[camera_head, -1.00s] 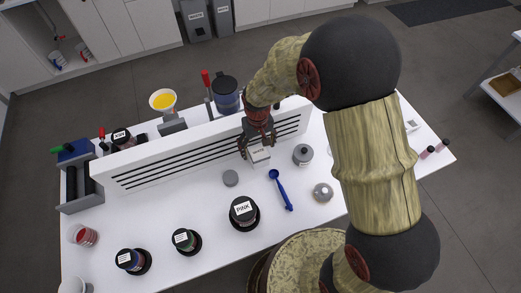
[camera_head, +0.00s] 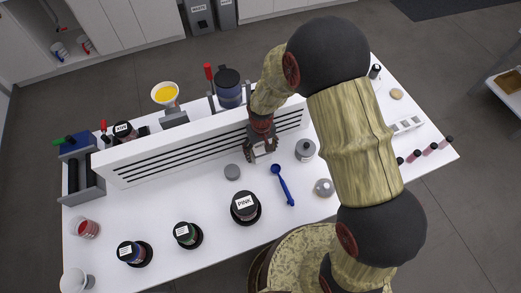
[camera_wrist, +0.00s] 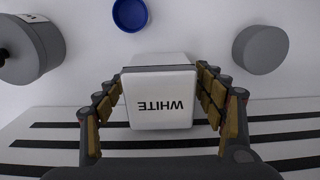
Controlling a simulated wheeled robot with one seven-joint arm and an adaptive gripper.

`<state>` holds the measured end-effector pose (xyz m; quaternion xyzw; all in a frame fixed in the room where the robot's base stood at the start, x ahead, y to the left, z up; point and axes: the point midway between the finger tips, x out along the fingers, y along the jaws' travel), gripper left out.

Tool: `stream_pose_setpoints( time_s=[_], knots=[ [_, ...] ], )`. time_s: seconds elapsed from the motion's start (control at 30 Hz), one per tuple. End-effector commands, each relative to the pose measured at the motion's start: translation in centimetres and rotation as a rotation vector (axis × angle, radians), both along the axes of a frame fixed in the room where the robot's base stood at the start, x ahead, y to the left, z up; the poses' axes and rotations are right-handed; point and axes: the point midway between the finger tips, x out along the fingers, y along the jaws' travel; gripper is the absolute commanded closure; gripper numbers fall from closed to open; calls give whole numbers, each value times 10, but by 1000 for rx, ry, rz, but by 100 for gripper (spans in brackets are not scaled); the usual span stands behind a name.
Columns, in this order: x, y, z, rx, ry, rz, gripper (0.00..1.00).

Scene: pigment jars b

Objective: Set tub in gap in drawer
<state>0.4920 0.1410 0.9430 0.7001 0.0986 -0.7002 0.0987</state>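A white square tub labelled "WHITE" stands between the fingers of my gripper, in the wrist view (camera_wrist: 160,100). My gripper (camera_head: 263,158) is at the front of the slotted white panel in the head view. Its fingers in the wrist view (camera_wrist: 160,82) reach down on both sides of the tub, with narrow gaps showing, so it looks open around it. Whether the fingertips touch is unclear. In the head view the tub is mostly hidden by the fingers. A grey box (camera_head: 86,183) with dark slots stands at the table's left end; I cannot tell whether it is the drawer.
The long slotted panel (camera_head: 205,148) crosses the table behind my gripper. Nearby are a blue scoop (camera_head: 283,186), a grey lidded jar (camera_head: 305,150), a grey disc (camera_head: 232,172) and a pink-labelled jar (camera_head: 245,206). A white compartment tray (camera_head: 406,125) is at the right.

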Motion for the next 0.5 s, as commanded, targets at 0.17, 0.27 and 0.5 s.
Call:
stream_pose_setpoints(
  time_s=[0.17, 0.27, 0.5],
  knots=[
    [0, 0, 0, 0, 0, 0, 43],
    [0, 0, 0, 0, 0, 0, 48],
    [0, 0, 0, 0, 0, 0, 62]
  ],
)
